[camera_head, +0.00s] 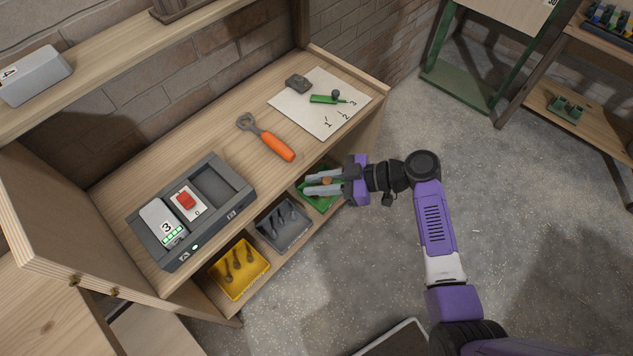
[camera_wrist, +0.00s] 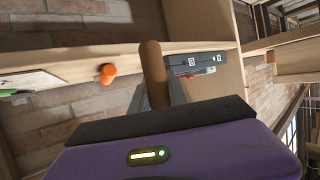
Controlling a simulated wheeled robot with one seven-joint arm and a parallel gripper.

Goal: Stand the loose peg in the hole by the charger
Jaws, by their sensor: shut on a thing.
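My gripper (camera_head: 313,184) is in front of the bench edge, above the green tray. It is shut on a brown round peg (camera_wrist: 153,72), which sticks up past the fingers in the wrist view. In the head view only the peg's end (camera_head: 326,181) shows between the fingers. The dark grey charger (camera_head: 160,252) sits at the left of the bench, with a grey battery marked 3 (camera_head: 158,219), a red switch (camera_head: 186,200) and an empty bay. It also shows in the wrist view (camera_wrist: 190,60), beyond the peg. I cannot make out the hole by the charger.
The bench (camera_head: 215,130) also holds an orange-handled wrench (camera_head: 277,146) and a white numbered sheet (camera_head: 301,113) with a green tool and a grey block. Below are yellow (camera_head: 235,284), grey (camera_head: 271,240) and green (camera_head: 324,205) trays. An upper shelf (camera_head: 110,73) overhangs the back.

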